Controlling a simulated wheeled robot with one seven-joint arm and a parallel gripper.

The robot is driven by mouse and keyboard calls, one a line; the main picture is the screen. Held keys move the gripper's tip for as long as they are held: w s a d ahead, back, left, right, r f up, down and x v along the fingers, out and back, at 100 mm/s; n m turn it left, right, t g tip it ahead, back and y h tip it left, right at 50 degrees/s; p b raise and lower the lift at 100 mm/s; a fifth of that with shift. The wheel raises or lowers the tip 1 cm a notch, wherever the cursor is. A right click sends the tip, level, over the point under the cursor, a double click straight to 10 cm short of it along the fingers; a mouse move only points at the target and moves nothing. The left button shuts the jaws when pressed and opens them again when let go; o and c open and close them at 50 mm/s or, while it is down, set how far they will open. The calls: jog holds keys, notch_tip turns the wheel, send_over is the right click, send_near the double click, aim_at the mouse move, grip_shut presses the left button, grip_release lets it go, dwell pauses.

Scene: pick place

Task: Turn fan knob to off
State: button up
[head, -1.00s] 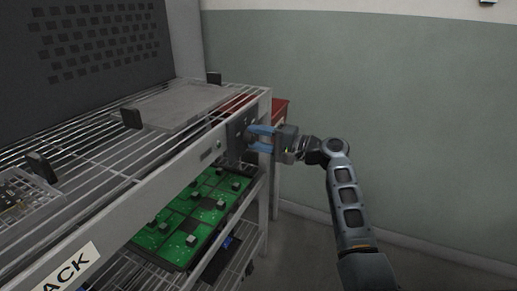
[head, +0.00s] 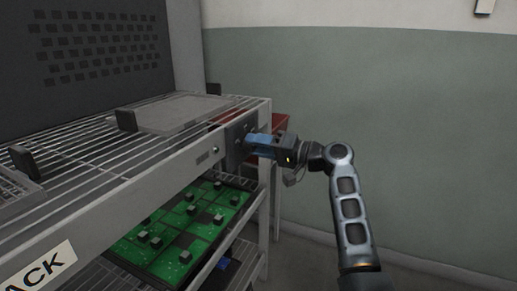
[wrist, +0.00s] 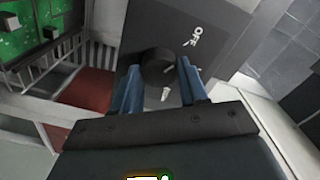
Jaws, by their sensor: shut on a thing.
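The dark control panel (head: 236,139) is mounted on the front of the rack near its right end. In the wrist view the panel (wrist: 190,22) shows white "OFF" lettering at its upper right. The round dark fan knob (wrist: 158,66) sits on it, between my blue fingers; a white mark lies just below the knob. My gripper (wrist: 157,88) is shut on the knob, one finger on each side. In the head view my gripper (head: 248,141) reaches the panel from the right and its fingers hide the knob.
The wire rack (head: 120,186) fills the left side, with a grey tray (head: 185,113) on top and green circuit boards (head: 184,236) on a lower shelf. A red surface (head: 281,121) stands behind the rack's right end. The right side is open floor before a green wall (head: 400,110).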

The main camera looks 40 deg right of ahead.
dwell(0.3)
jog(key=o, duration=1.1)
jog(key=shift+c, duration=0.2)
jog(key=v, duration=0.7)
jog(key=shift+s+d+p, duration=0.15)
jog(key=shift+s+p, duration=0.2)
jog(key=shift+p, duration=0.05)
